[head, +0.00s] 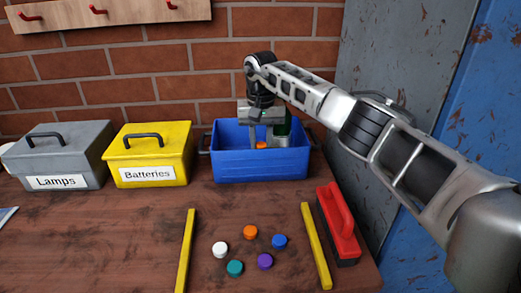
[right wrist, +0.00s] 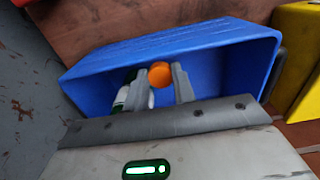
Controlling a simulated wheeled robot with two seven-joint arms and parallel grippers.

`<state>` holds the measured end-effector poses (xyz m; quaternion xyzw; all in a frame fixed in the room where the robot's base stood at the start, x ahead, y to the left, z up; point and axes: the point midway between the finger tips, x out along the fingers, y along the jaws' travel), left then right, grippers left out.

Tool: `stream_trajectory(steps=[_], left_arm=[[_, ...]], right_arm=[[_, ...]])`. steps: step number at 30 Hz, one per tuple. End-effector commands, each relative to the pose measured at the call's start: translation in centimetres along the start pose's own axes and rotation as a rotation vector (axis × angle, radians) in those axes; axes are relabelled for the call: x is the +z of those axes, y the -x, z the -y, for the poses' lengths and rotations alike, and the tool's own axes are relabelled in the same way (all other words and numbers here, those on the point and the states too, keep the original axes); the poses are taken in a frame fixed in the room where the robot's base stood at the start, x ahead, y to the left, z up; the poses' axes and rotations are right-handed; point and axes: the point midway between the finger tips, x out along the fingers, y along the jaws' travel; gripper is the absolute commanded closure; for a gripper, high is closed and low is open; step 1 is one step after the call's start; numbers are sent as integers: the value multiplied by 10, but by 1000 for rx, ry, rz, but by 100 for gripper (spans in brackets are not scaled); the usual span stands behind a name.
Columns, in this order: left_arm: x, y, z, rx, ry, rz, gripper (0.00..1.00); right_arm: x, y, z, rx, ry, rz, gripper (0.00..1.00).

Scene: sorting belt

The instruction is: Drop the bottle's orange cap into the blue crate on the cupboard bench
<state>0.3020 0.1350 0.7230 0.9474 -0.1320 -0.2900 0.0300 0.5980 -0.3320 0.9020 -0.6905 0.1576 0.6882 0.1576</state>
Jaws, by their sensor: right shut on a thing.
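My right gripper (head: 261,140) is over the blue crate (head: 232,169), pointing down, with its fingertips within the crate's outline. In the right wrist view its two fingers (right wrist: 161,84) are shut on a round orange cap (right wrist: 159,74). The cap also shows in the head view (head: 261,145), in front of the crate's inside. The blue crate (right wrist: 215,42) surrounds the cap in the right wrist view; the height above its floor is unclear. A green and white thing (right wrist: 121,98), possibly a bottle, is partly hidden by a finger. My left gripper is out of view.
Several loose caps lie on the bench, including another orange one (head: 250,232), between two yellow bars (head: 186,250). A yellow Batteries box (head: 150,155) and a grey Lamps box (head: 58,157) stand left of the crate. A red-handled block (head: 338,222) lies at the right edge.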

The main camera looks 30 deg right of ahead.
Motion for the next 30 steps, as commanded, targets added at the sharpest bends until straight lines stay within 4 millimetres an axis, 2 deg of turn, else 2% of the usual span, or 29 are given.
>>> stream_trajectory(steps=[6,29,30], left_arm=[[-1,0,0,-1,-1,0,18],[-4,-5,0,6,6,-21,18],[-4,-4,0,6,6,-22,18]], right_arm=[[1,-30,0,2,1,4,95],[0,-43,0,1,0,1,95],[0,-43,0,1,0,1,63]])
